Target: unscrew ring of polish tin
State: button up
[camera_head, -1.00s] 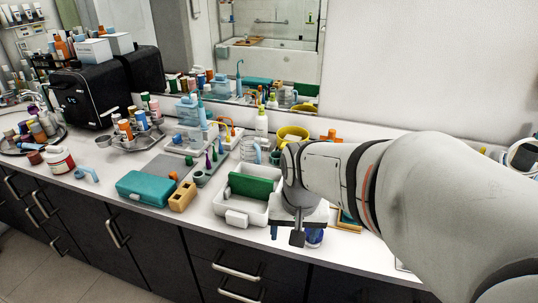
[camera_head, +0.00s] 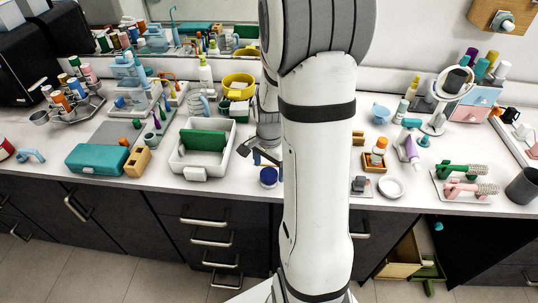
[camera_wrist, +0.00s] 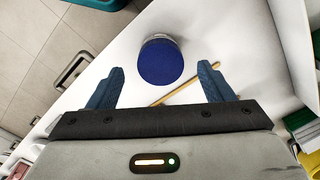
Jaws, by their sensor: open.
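A small round tin with a dark blue top (camera_head: 269,177) stands upright near the counter's front edge, just right of the white tray. In the wrist view its blue top (camera_wrist: 160,62) fills the space ahead of my gripper (camera_wrist: 160,88). My gripper is open, with one blue finger on each side of the near part of the tin and gaps to both sides. In the head view my gripper (camera_head: 264,157) is just behind and above the tin, partly hidden by my arm. Whether a separate ring sits on the tin is too small to tell.
A white tray (camera_head: 178,161) with a green panel stands left of the tin. A teal case (camera_head: 97,159) and a wooden block (camera_head: 137,162) lie farther left. A white ring-shaped dish (camera_head: 391,187) and a small orange-capped bottle (camera_head: 379,147) stand right of my arm.

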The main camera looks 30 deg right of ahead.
jog(key=shift+f, duration=1.05)
jog(key=c, duration=1.2)
jog(key=n, duration=0.4)
jog(key=shift+b, duration=0.3)
jog(key=shift+n, duration=0.3)
jog(key=n, duration=0.4)
jog(key=shift+b, duration=0.3)
